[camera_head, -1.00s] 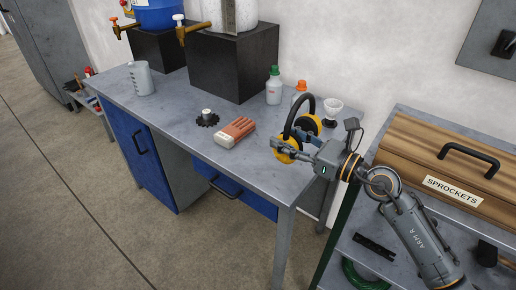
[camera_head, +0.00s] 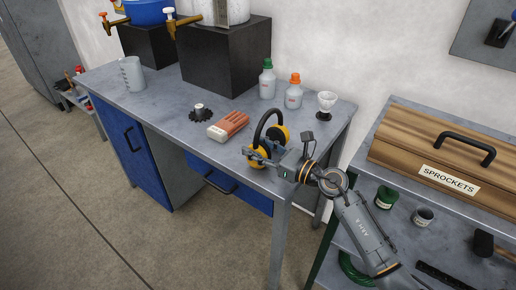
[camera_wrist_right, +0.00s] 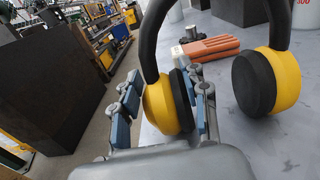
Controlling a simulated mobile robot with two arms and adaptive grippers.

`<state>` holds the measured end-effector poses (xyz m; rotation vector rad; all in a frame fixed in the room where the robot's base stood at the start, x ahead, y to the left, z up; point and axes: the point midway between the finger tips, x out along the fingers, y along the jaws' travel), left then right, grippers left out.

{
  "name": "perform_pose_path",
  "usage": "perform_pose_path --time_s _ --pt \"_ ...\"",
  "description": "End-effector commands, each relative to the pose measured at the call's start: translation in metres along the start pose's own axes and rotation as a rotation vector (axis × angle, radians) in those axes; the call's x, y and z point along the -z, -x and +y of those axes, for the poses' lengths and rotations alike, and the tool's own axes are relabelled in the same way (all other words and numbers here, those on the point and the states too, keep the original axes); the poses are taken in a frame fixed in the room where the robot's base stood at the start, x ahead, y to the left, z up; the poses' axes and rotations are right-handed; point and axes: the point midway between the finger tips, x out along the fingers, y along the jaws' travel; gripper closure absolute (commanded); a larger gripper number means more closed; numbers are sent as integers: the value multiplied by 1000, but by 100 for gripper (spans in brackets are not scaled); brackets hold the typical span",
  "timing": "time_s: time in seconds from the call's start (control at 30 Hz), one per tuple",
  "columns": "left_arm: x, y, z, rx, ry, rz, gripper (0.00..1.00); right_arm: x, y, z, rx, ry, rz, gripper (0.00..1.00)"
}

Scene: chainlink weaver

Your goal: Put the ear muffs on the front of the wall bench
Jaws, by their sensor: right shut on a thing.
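The ear muffs (camera_head: 262,122), with yellow cups and a black headband, stand upright at the front right of the wall bench (camera_head: 165,103). My right gripper (camera_head: 262,157) comes in from the right and is shut on the nearer yellow cup. In the right wrist view, the ear muffs' other cup (camera_wrist_right: 262,82) is free on the right, and my right gripper (camera_wrist_right: 163,106) has its fingers on both sides of the near cup. I cannot tell whether the cups touch the bench top. My left gripper is not in view.
An orange-and-white block-like item (camera_head: 228,126) lies left of the ear muffs, beside a black sprocket (camera_head: 201,115). A shelf with a wooden sprockets box (camera_head: 425,150) is at right.

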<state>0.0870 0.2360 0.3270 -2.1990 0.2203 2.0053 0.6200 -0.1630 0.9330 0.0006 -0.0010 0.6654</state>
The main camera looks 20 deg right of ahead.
Motion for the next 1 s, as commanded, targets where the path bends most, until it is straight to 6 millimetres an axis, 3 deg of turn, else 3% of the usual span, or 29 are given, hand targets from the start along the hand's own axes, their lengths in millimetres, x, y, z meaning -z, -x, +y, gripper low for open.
perform_pose_path --time_s 0.17,0.2,0.3,0.67,0.77,1.0 --pt "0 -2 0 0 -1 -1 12 1 0 0 1 2 -1 95" --pt "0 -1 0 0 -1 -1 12 1 0 0 0 0 1 49" --pt "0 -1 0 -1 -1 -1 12 1 0 0 0 0 1 33" --pt "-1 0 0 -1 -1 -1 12 0 2 0 1 1 2 33" --pt "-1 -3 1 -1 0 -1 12 2 14 -1 3 2 4 33" --pt "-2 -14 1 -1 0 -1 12 4 64 0 1 4 6 33"
